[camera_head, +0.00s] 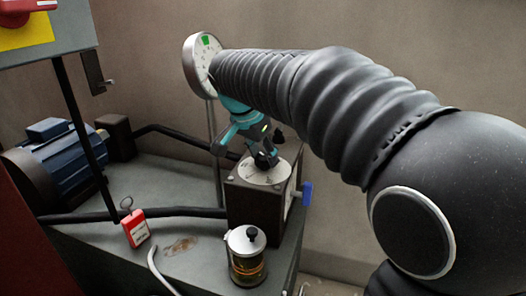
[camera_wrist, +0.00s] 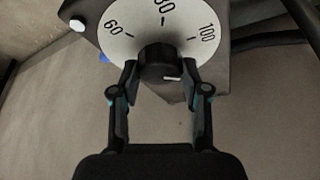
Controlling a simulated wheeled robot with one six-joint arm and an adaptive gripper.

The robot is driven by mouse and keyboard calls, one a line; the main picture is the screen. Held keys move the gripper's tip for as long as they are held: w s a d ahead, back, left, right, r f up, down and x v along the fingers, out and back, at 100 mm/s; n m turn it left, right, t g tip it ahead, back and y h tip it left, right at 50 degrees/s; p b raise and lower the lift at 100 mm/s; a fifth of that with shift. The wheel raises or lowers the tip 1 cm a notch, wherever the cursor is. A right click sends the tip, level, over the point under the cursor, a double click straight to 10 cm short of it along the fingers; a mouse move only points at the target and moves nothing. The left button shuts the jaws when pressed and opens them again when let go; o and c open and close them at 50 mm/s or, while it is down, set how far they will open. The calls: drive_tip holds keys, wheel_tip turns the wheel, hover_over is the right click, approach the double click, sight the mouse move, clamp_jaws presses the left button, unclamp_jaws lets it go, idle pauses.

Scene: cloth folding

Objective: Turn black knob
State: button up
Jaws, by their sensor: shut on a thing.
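The black knob (camera_wrist: 158,62) sits at the centre of a white round dial (camera_wrist: 192,22) marked with 60 and 100 in the wrist view. My gripper (camera_wrist: 160,75) is shut on the knob, with one finger on each side of it. In the head view, my gripper (camera_head: 264,158) reaches down onto the dial (camera_head: 265,174) on top of a dark box (camera_head: 252,208). The knob is mostly hidden by the fingers there. A short white mark shows on the knob's near side in the wrist view.
A lidded glass jar (camera_head: 246,262) stands in front of the box. A blue handle (camera_head: 307,193) sticks out at its right. A red tag (camera_head: 135,229), dark pipes and a blue motor (camera_head: 62,160) are at the left. A round gauge (camera_head: 200,66) stands behind.

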drive_tip(key=shift+w+a+f+m+g+h+p, duration=0.1)
drive_tip(key=shift+m+g+h+p, duration=0.2)
drive_tip(key=shift+m, duration=0.75)
drive_tip(key=shift+m+g+h+p, duration=0.15)
drive_tip(key=shift+m+g, duration=0.25)
drive_tip(key=shift+m, duration=0.65)
drive_tip(key=o, duration=1.1)
drive_tip(key=shift+o, duration=0.2)
drive_tip(key=v, duration=1.2)
